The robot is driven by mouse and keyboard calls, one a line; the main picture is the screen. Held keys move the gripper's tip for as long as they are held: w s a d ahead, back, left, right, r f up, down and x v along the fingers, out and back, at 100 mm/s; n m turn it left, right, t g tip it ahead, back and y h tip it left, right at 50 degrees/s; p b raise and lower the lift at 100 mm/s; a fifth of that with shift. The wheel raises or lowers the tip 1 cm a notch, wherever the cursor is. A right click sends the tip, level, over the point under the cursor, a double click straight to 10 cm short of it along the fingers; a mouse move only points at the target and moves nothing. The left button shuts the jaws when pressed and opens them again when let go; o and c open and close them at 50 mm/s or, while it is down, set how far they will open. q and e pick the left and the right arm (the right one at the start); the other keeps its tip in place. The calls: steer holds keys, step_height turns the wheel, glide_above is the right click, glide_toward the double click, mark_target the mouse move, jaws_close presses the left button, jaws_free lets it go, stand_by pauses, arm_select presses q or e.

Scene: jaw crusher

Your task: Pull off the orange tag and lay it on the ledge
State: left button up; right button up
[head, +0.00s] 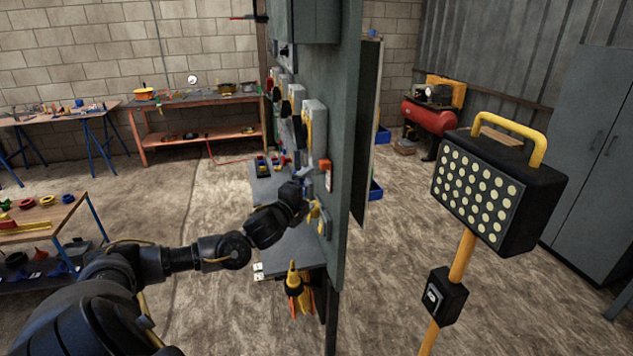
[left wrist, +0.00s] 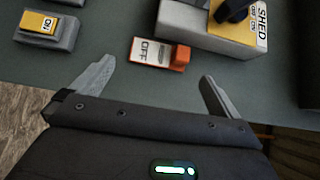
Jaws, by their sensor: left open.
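The orange tag (head: 326,164), with a white face, hangs on the grey upright panel (head: 345,120). In the left wrist view the tag (left wrist: 180,57) shows its orange end and a white face lettered OFF. My left gripper (head: 305,177) is at the panel, beside the tag. In the left wrist view its two fingers (left wrist: 158,72) are spread with nothing between them, and the tag lies just beyond the fingertips. A grey ledge (head: 290,247) juts out low from the panel, under my left forearm. My right gripper does not show.
A switch box with a yellow SHED label (left wrist: 240,35) is beside the tag, and a smaller box with a yellow ON label (left wrist: 48,25) is at left. A work lamp (head: 490,190) on a yellow pole stands right of the panel. Orange-yellow items (head: 295,290) hang below the ledge.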

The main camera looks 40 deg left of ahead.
mark_target(327, 174)
arm_select(q)
steer(key=w, duration=0.2)
steer(key=w+p, duration=0.1)
steer(key=w, duration=0.1)
steer(key=w+a+p, duration=0.1)
steer(key=w, duration=0.2)
steer(key=shift+r, duration=0.15)
steer(key=shift+w+a, duration=0.2)
steer(key=shift+w, duration=0.35)
steer(key=shift+c, duration=0.3)
steer(key=c, duration=0.6)
steer(key=shift+o, duration=0.2)
steer(key=s+a, duration=0.1)
steer(key=s, duration=0.1)
steer(key=s+a+p, duration=0.1)
steer(key=s+a, duration=0.1)
steer(key=shift+s+p, duration=0.15)
steer(key=shift+p, duration=0.15)
